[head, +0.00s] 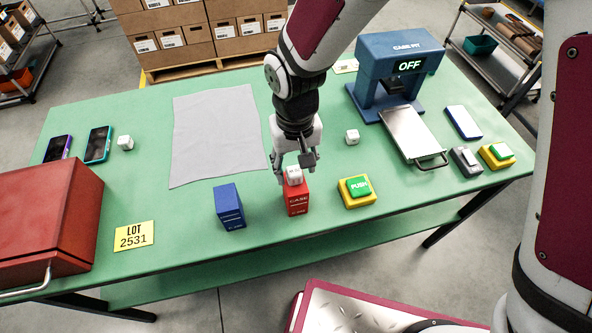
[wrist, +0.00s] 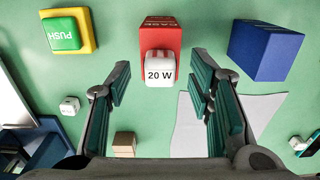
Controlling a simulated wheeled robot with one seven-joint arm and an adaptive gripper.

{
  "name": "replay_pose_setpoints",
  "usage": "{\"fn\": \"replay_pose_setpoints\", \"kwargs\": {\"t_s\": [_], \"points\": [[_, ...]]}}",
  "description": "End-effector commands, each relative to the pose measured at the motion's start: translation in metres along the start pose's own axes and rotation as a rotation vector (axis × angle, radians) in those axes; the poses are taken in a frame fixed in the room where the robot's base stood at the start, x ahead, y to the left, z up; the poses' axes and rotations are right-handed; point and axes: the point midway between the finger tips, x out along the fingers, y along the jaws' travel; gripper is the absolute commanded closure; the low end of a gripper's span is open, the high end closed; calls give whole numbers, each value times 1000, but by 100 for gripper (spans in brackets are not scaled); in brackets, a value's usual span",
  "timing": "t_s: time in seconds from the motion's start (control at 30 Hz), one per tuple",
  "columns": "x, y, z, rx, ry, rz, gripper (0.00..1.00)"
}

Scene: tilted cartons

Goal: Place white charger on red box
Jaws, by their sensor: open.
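The red box (head: 297,204) stands on the green table, and it also shows in the wrist view (wrist: 160,35). The white charger (head: 294,174), marked 20 W in the wrist view (wrist: 160,70), sits on top of the red box. My gripper (head: 296,166) is just above the box with its fingers apart on either side of the charger. In the wrist view both fingers (wrist: 160,90) are clear of the charger, with a gap on each side. The charger's underside is hidden.
A blue box (head: 229,206) stands left of the red box, and a yellow-based green push button (head: 357,191) stands right. Other white chargers lie at the left (head: 125,142) and right (head: 352,137). A grey cloth (head: 215,135) lies behind. A blue press (head: 395,70) stands at the back right.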

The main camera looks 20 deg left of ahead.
Motion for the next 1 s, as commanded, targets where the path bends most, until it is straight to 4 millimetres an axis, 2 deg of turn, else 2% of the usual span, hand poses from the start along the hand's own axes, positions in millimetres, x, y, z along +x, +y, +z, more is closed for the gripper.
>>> {"fn": "replay_pose_setpoints", "kwargs": {"t_s": [0.2,0.33,0.5,0.7,0.77,0.87,1.0], "points": [[-47,0,-2,2,7,-2,52],[-68,0,-1,1,5,-1,52],[-83,0,-1,0,2,-1,52],[-91,4,0,6,6,0,52],[-99,13,1,20,19,0,52],[-122,41,7,65,59,3,52],[-165,96,30,156,142,14,52]]}}
